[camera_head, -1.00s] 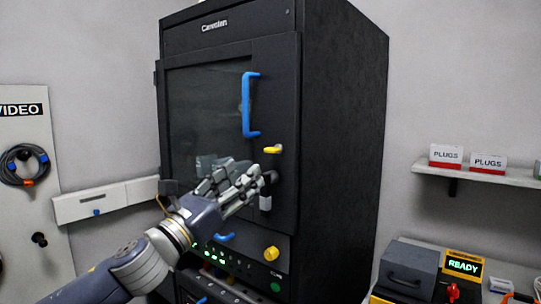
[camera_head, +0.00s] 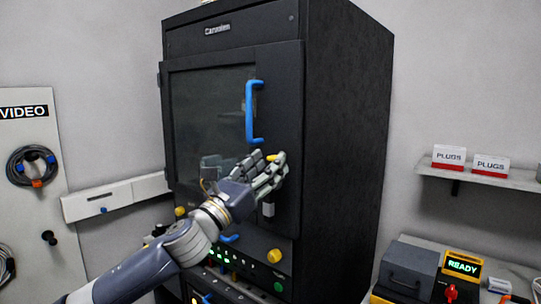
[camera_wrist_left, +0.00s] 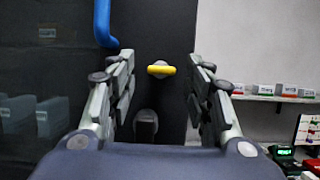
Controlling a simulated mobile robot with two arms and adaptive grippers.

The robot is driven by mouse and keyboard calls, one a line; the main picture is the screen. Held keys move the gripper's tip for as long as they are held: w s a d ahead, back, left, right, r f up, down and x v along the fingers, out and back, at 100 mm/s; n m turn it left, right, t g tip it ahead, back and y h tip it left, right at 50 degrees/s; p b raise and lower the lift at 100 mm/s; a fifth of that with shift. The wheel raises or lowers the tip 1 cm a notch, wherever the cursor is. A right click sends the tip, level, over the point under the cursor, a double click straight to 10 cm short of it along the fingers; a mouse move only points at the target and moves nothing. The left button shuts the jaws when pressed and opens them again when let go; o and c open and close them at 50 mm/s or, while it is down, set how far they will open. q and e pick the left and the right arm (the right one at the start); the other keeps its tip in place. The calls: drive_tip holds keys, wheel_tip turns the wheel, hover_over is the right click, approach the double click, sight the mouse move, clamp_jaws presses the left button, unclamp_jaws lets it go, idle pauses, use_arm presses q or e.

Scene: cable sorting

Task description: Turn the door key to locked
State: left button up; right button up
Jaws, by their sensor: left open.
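The yellow door key (camera_head: 272,157) sits on the black cabinet door's right strip, below the blue handle (camera_head: 248,112). In the left wrist view the key's yellow bow (camera_wrist_left: 161,70) lies crosswise, roughly horizontal. My left gripper (camera_head: 283,160) is in front of the door at the key's height and partly covers the key. In the wrist view my left gripper (camera_wrist_left: 160,72) is open, with its two fingers apart on either side of the key and nothing between them touching it. A dark latch piece (camera_wrist_left: 146,124) shows below the key. My right gripper is not in view.
The black cabinet (camera_head: 345,140) fills the middle. A yellow knob (camera_head: 275,256) and green lights are on its lower panel. A shelf with PLUGS boxes (camera_head: 449,157) and a bench with a READY display (camera_head: 463,266) stand right. A VIDEO board (camera_head: 30,190) hangs left.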

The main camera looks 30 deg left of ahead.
use_arm(q)
drive_tip(key=shift+p+x, duration=0.35)
drive_tip(key=shift+x, duration=0.55)
drive_tip(key=shift+d, duration=0.1)
drive_tip(key=shift+c, duration=0.3)
drive_tip(key=c, duration=1)
